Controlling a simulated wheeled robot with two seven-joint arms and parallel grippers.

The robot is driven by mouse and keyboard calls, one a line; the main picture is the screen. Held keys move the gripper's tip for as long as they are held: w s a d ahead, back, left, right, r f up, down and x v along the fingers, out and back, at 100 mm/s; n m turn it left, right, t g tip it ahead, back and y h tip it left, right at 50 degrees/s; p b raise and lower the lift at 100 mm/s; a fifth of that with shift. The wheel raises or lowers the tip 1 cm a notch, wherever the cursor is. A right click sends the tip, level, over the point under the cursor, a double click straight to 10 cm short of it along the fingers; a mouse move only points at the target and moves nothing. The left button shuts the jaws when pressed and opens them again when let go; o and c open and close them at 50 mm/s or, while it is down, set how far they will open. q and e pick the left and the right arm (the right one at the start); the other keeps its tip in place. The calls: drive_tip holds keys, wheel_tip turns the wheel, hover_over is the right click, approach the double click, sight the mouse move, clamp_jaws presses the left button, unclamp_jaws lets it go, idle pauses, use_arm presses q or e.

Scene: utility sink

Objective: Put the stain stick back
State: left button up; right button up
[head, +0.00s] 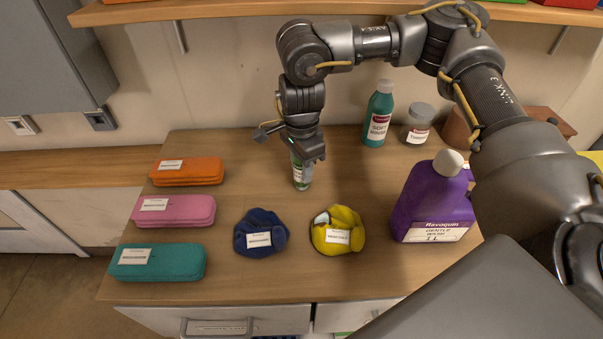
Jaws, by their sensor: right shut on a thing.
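A small white and green stick, which looks like the stain stick (301,176), stands about upright at the middle of the wooden counter. My right gripper (302,154) points down from above and is shut on its upper part, which the fingers hide. The stick's lower end looks at or close to the counter top; I cannot tell whether it touches. My left gripper is not in view.
A teal bottle (378,115) and a grey-lidded jar (418,124) stand behind. A purple bottle (431,203) stands at right. Blue (262,226) and yellow (345,222) cloth bundles lie in front. Orange (190,174), pink (180,214) and teal (170,266) cases lie left. A shelf (230,9) runs above.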

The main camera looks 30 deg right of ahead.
drive_tip(key=shift+r, duration=0.15)
drive_tip(key=shift+s+f, duration=0.1)
drive_tip(key=shift+f, duration=0.1)
drive_tip(key=o, duration=0.7)
drive_tip(key=shift+c, duration=0.2)
drive_tip(key=o, duration=0.3)
drive_tip(key=shift+r, duration=0.45)
wheel_tip(320, 180, up, 12)
drive_tip(key=shift+f, duration=0.25)
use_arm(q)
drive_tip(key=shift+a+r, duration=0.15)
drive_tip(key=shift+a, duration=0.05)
